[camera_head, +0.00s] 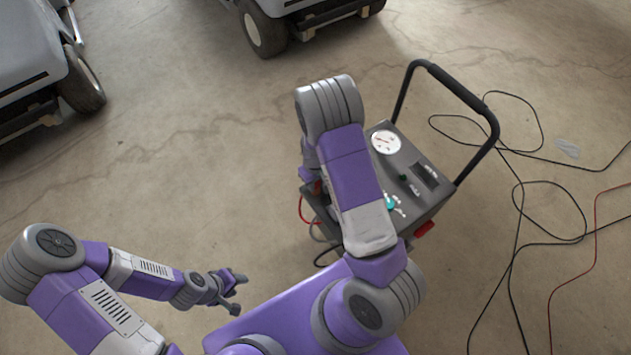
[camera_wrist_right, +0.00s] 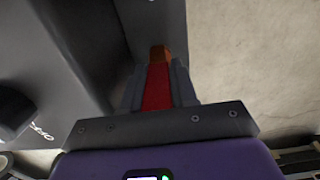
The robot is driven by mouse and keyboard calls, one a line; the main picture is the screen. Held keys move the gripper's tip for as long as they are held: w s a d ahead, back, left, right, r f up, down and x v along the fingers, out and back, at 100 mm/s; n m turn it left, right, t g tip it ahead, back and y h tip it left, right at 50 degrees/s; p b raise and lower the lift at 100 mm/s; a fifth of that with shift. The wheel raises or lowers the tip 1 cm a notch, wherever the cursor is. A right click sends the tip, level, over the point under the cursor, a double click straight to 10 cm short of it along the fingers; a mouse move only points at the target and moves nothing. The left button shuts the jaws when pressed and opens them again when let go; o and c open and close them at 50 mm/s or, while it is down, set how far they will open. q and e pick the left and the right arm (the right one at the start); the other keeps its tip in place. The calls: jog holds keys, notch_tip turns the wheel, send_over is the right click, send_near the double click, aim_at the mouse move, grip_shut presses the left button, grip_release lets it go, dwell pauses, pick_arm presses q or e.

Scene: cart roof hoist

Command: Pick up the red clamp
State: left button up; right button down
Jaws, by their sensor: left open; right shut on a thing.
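In the right wrist view my right gripper (camera_wrist_right: 158,72) is shut on the red clamp (camera_wrist_right: 157,90), whose red body lies between the two fingers with an orange-brown end pointing away. The clamp is right beside the grey side of the charger (camera_wrist_right: 55,45); I cannot tell whether it touches. In the head view the charger (camera_head: 432,207) is partly covered by my right arm, which also hides most of the right gripper. A small red patch (camera_head: 317,187) shows at the charger's left side. My left gripper (camera_head: 232,290) is open and empty, low at the left, away from the charger.
The charger has a dial (camera_head: 386,141) and a tall black handle (camera_head: 455,85). Black cables (camera_head: 516,215) and a red cable (camera_head: 570,280) lie on the floor at right. Parked carts (camera_head: 30,55) stand at the top and upper left. Floor at left centre is clear.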

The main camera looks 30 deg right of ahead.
notch_tip(320, 180, up, 10)
jog(key=p, duration=0.3)
jog(key=shift+p, duration=0.3)
dwell(0.5)
